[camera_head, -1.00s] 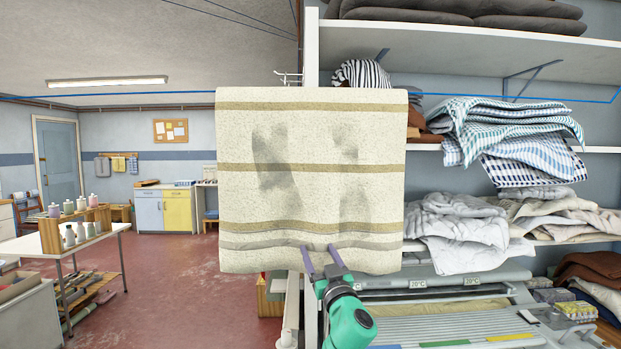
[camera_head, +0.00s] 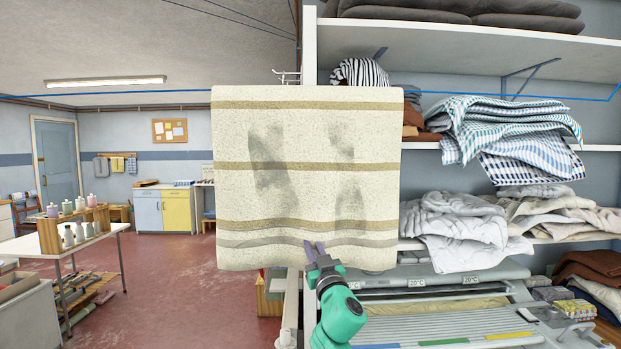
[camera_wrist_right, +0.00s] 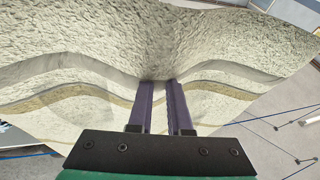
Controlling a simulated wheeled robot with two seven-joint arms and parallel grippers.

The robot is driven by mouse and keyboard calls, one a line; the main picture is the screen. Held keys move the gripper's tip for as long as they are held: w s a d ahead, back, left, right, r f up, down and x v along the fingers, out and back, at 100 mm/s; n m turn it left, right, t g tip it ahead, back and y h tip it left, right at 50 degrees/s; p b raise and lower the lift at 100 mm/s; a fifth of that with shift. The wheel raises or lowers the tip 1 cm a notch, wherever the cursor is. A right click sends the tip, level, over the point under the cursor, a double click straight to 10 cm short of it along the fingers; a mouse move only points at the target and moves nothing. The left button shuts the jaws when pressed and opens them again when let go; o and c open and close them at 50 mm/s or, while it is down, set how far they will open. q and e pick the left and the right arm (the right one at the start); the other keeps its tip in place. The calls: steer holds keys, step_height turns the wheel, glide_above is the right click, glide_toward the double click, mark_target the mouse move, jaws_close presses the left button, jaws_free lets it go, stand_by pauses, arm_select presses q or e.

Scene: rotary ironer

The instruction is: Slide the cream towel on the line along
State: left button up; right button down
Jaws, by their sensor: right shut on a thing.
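The cream towel (camera_head: 308,195) with tan stripes and grey smudges hangs over the blue line (camera_head: 130,94) in the middle of the head view. My right gripper (camera_head: 315,249) is at the towel's lower hem, a little right of the hem's middle. Its purple fingers are shut on the towel. In the right wrist view the cream towel (camera_wrist_right: 90,50) fills most of the upper picture, and its cloth gathers in folds between the fingers of the right gripper (camera_wrist_right: 160,85). My left gripper is not in view.
Shelves (camera_head: 470,45) with folded checked towels (camera_head: 510,130) and grey cloths (camera_head: 455,225) stand close on the right. The ironer (camera_head: 440,305) is below them. A table (camera_head: 95,242) with bottles stands at the left. Red floor (camera_head: 175,270) lies open between.

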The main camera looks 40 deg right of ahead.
mark_target(264, 236)
steer(key=shift+w+a+b, duration=0.5)
steer(key=shift+w+a, duration=0.3)
steer(key=shift+a, duration=0.25)
steer(key=shift+w+a+b, duration=0.45)
steer(key=shift+w+a, duration=0.3)
steer(key=shift+a, duration=0.3)
steer(key=shift+w+a, duration=0.15)
steer(key=shift+w+a+f+b, duration=0.1)
steer(key=shift+w+a+b, duration=0.1)
steer(key=shift+a+b, duration=0.15)
steer(key=shift+w+a+b, duration=0.7)
steer(key=shift+a+b, duration=0.1)
steer(key=shift+a, duration=0.05)
steer(key=shift+w+a+b, duration=0.65)
steer(key=shift+a+b, duration=0.15)
steer(key=shift+a, duration=0.05)
steer(key=shift+w+a, duration=0.25)
steer(key=shift+a, duration=0.1)
